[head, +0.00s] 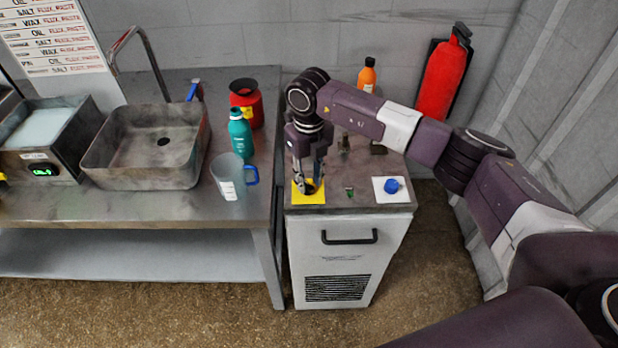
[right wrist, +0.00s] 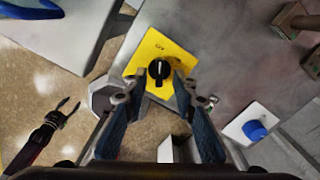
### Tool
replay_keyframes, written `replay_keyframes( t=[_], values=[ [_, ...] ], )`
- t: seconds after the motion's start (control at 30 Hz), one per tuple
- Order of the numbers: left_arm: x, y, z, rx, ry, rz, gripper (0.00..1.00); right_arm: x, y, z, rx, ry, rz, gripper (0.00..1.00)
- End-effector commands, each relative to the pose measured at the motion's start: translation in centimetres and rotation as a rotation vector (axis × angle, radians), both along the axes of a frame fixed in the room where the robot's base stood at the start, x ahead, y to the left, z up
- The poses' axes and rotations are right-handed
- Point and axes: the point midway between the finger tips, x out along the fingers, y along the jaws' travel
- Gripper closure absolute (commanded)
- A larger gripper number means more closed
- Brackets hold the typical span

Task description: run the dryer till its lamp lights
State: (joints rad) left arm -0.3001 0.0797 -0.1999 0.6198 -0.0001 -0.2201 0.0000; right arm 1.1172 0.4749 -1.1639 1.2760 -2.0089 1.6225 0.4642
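The dryer appears to be the white cabinet (head: 303,250) with a black handle and a dark grille. A yellow plate (head: 318,198) lies on its grey top, with a black knob (right wrist: 159,70) in the right wrist view. My right gripper (head: 309,185) points down over the plate. Its fingers (right wrist: 158,84) are apart, either side of the knob in that view; contact is unclear. A small green lamp-like part (head: 349,192) sits right of the plate; I cannot tell whether it is lit. My left gripper (right wrist: 69,105) shows only in the right wrist view, low over the floor, fingers apart.
A blue knob (head: 391,185) on a white plate is at the cabinet's right front. An orange bottle (head: 367,77) stands behind, by a red extinguisher (head: 444,78). The left bench holds a sink (head: 145,150), teal bottle (head: 240,135), red container (head: 247,98) and jug (head: 227,176).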

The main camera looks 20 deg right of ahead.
Motion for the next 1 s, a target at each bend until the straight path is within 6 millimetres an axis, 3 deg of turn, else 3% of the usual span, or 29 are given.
replay_keyframes(
  t=[0.37, 0.6, 1.0],
  values=[
    [0.01, -0.01, 0.26, 0.000, 0.000, 0.000, 0.56, -0.02, 0.06, -1.04, 0.001, 0.000, 0.001, 0.75],
    [0.02, -0.01, 0.26, 0.000, 0.000, 0.000, 0.56, -0.03, 0.06, -1.01, 0.001, 0.000, 0.001, 0.99],
    [0.03, -0.01, 0.14, 0.000, -0.001, 0.000, 0.56, -0.01, 0.06, -1.01, 0.001, -0.001, -0.021, 1.00]
  ],
)
